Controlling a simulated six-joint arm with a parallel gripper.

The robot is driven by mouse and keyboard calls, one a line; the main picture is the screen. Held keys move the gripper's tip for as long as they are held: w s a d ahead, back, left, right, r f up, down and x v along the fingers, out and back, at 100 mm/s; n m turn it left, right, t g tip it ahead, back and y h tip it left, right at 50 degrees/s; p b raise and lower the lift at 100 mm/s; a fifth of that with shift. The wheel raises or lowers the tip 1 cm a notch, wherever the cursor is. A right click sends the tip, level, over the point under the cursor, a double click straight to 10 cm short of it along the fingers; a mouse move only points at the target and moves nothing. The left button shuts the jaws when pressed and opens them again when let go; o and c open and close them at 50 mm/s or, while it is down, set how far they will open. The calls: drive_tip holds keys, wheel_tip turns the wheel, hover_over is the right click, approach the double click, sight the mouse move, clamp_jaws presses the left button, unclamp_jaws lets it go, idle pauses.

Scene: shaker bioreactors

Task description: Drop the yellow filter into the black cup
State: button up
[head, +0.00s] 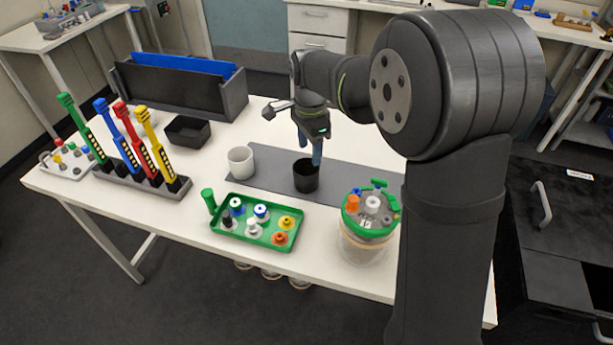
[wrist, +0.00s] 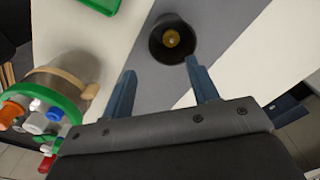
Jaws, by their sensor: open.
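The black cup (head: 306,185) stands upright on the grey mat. In the wrist view the black cup (wrist: 157,50) lies just beyond my fingertips, and a small round yellow piece (wrist: 171,39) shows inside it, which looks like a yellow filter. My gripper (head: 316,155) is above the black cup in the head view. In the wrist view my gripper (wrist: 161,67) is open, with nothing between its two blue fingers. Another yellow-orange filter (head: 286,222) sits in the green tray (head: 262,239).
A white cup (head: 241,161) stands left of the black cup. A green-lidded vessel (head: 369,225) stands at the front right. An orange filter (head: 280,239) is in the tray. A rack of coloured tools (head: 137,181) and a small black bin (head: 188,131) are further left.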

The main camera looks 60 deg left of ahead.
wheel_tip(320, 180, up, 12)
hover_over(310, 159)
drive_tip(key=s+d, duration=0.2)
drive_tip(key=d, duration=0.2)
drive_tip(key=shift+s+d, duration=0.1)
drive_tip(key=shift+s, duration=0.1)
drive_tip(key=shift+f, duration=0.15)
wheel_tip(310, 159, down, 16)
drive_tip(key=shift+r, duration=0.2)
drive_tip(key=shift+f, duration=0.1)
idle(0.4)
